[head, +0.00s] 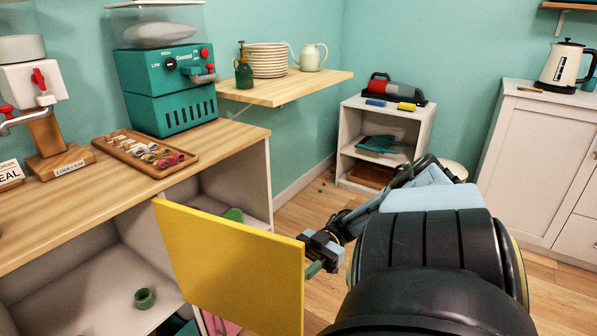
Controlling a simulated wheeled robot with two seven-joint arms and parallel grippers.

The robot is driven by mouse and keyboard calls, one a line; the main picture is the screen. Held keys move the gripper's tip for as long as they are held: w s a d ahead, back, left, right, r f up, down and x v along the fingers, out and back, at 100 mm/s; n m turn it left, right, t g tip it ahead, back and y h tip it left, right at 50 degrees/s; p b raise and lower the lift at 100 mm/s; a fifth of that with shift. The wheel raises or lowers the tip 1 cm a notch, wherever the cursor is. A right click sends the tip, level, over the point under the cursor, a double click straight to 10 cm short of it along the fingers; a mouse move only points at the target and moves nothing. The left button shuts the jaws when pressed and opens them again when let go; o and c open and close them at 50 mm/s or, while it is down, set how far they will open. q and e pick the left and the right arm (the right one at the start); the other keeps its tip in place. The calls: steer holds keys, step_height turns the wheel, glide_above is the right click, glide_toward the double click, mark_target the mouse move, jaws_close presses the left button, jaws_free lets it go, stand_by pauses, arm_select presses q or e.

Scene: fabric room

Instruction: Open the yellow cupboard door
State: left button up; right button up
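The yellow cupboard door (235,265) stands swung well out from the wooden-topped cupboard (262,185). Its left edge is at the cupboard front and its free edge points right, toward my arm. The compartment behind the door is partly visible, with a green item (233,215) inside. My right gripper (312,254) is at the free edge of the door, about mid-height, touching or very close to it. Its fingertips are partly hidden by the door and the gripper body, so I cannot tell whether they are closed on anything. My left gripper is not in view.
A teal machine (172,88) and a wooden tray (145,152) of small items stand on the counter. A green ring-like item (144,298) lies in the open left compartment. A low white shelf (384,145) stands behind my arm. Some wooden floor (288,215) is clear beyond the door.

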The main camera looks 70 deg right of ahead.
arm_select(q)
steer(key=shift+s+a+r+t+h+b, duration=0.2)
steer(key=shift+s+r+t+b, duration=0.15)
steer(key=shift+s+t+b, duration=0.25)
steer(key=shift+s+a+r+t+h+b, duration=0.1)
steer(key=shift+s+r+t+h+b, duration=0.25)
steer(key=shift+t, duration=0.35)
arm_select(e)
steer(key=v, duration=0.7)
steer(key=shift+d, duration=0.25)
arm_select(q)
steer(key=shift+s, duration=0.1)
arm_select(e)
steer(key=shift+s, duration=0.15)
